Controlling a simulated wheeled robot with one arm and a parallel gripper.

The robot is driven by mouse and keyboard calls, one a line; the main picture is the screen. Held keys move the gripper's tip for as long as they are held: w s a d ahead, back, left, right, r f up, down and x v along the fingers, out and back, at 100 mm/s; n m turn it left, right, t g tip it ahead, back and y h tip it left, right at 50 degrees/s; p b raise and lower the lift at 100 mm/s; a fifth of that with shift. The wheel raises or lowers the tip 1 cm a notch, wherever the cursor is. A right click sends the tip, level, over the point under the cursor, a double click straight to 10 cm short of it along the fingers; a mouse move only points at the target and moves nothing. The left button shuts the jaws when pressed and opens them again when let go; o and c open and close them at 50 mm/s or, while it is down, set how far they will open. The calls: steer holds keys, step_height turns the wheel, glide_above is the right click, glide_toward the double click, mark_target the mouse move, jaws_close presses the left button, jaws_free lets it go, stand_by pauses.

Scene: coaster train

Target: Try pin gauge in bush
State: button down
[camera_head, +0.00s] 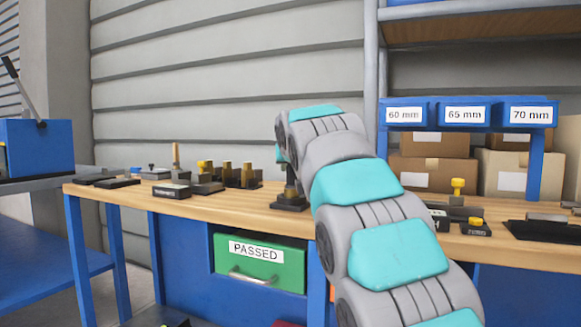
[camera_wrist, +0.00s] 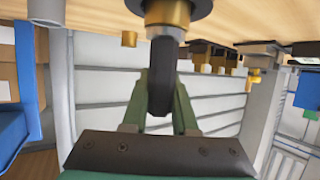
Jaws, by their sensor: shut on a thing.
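In the wrist view my gripper (camera_wrist: 160,82) has its green fingers closed on the black grip of the pin gauge (camera_wrist: 162,60). A short silvery part of the gauge shows beyond the grip. It lines up with the brass bush (camera_wrist: 168,13), which sits in a dark round holder at the top of the view. The silvery part meets the bush's edge in the picture; I cannot tell how far it is inside. In the head view a dark fixture (camera_head: 289,203) stands on the bench beside my arm, which hides most of my gripper.
On the wooden bench (camera_head: 235,203), several brass-topped dark blocks (camera_head: 228,174) stand left of the fixture. More gauges and a yellow-knobbed block (camera_head: 457,187) lie right of my arm. A blue rack (camera_head: 466,113) labelled 60, 65 and 70 mm stands behind. A green PASSED drawer (camera_head: 258,262) is below.

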steer(key=c, duration=0.6)
jaws_free()
